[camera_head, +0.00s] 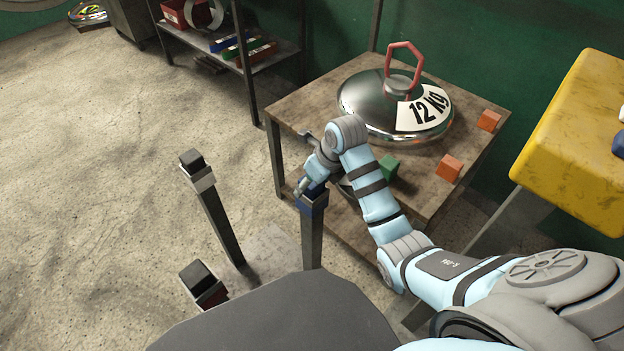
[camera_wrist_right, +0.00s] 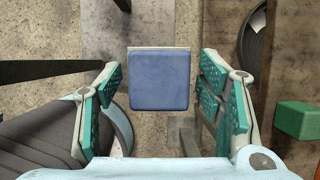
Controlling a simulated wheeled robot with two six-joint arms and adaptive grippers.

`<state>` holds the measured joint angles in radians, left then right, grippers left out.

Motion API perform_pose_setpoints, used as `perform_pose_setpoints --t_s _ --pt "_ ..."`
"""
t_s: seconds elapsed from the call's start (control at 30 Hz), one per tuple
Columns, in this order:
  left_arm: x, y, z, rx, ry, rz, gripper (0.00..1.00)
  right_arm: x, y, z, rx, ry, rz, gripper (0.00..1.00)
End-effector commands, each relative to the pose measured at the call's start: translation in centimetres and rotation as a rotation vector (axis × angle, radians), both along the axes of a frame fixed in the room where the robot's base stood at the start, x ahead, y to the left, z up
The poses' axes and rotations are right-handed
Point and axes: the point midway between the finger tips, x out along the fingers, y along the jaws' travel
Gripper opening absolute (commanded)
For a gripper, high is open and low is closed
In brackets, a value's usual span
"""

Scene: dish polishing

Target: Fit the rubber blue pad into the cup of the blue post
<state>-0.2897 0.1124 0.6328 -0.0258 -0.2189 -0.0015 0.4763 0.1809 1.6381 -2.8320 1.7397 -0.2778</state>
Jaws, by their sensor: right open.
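The blue post (camera_head: 312,235) stands upright, with a blue cup (camera_head: 313,207) at its top. The blue pad (camera_wrist_right: 160,80) shows as a flat blue square in the right wrist view, with a thin pale edge along its upper side. It appears to sit on the post's cup; how deep it is seated I cannot tell. My right gripper (camera_head: 306,189) is at the post's top in the head view. Its fingers (camera_wrist_right: 168,100) are open on either side of the pad, with a visible gap on both sides. My left gripper is not in view.
Two other posts with black tops (camera_head: 192,160) (camera_head: 197,276) stand to the left. A wooden table (camera_head: 300,100) behind carries a shiny 12 kg dome (camera_head: 365,95), a green cube (camera_head: 388,168) and orange cubes (camera_head: 449,168). A yellow table (camera_head: 575,140) stands at the right. Left floor is open.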

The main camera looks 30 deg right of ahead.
Motion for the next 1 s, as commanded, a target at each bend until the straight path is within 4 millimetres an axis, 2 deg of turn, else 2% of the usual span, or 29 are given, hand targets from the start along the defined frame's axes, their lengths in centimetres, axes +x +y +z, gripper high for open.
perform_pose_setpoints --t_s 0.13,0.23,0.5,0.63,0.83,1.0 --pt "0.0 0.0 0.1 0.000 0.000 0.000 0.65 0.0 0.0 0.3 0.000 -0.002 0.000 0.61" --pt "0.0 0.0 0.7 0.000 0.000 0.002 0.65 -0.1 -0.1 1.6 -0.001 -0.005 0.000 0.61" --pt "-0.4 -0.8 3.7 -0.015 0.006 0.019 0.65 -2.7 -1.1 8.7 -0.003 -0.006 0.000 0.61" --pt "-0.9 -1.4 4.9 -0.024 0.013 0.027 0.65 -3.8 -1.4 11.2 -0.001 -0.004 0.000 0.61" --pt "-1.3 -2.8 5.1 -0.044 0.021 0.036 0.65 -4.3 -1.5 12.0 0.000 -0.002 0.001 0.61" --pt "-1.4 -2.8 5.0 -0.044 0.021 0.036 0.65 -4.3 -1.5 11.9 0.001 -0.002 0.000 0.61"
